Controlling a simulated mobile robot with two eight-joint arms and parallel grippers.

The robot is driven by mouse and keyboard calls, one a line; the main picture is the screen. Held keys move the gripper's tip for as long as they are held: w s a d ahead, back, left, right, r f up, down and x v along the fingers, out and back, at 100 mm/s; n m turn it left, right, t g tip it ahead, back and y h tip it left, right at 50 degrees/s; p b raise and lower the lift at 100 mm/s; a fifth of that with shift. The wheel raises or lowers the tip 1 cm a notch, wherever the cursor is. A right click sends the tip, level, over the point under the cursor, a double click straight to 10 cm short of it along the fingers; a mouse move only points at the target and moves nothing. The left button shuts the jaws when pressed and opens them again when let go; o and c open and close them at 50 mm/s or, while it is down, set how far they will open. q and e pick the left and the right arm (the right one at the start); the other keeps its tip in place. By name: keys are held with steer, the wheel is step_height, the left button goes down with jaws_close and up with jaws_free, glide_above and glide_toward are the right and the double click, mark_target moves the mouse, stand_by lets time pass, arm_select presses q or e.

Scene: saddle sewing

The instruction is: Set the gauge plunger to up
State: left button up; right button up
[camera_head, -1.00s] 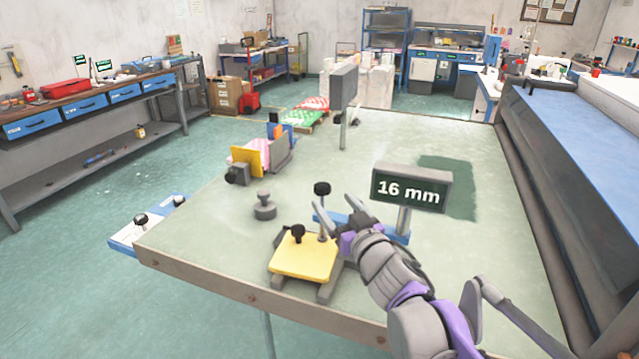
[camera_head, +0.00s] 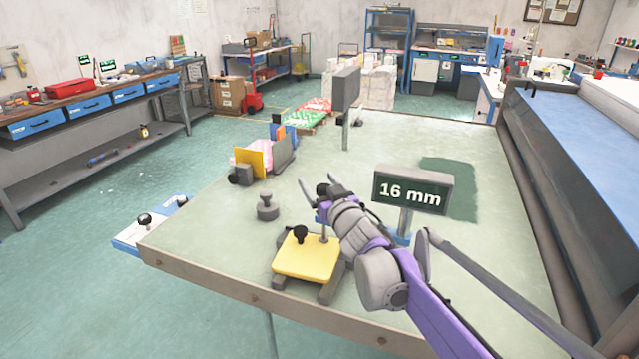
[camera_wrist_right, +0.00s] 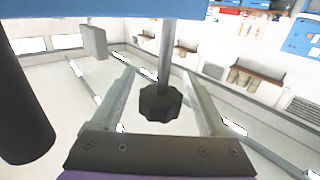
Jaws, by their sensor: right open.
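The gauge has a display reading "16 mm" (camera_head: 412,190) above a blue base. Its plunger has a black knob (camera_head: 322,190) on a thin metal rod (camera_head: 323,232). My right gripper (camera_head: 318,180) is open around the knob. In the right wrist view the faceted black knob (camera_wrist_right: 160,103) and its rod (camera_wrist_right: 165,55) show between the two spread fingers (camera_wrist_right: 160,92), with a gap on either side. My left gripper is not in view.
A yellow plate (camera_head: 308,262) with a small black knob (camera_head: 300,234) sits just in front of the gauge. A grey weight-like piece (camera_head: 266,208) stands to the left. A grey panel on a post (camera_head: 346,85) stands farther back. The table's middle is mostly clear.

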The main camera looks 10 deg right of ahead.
jaws_close()
stand_by(1.3)
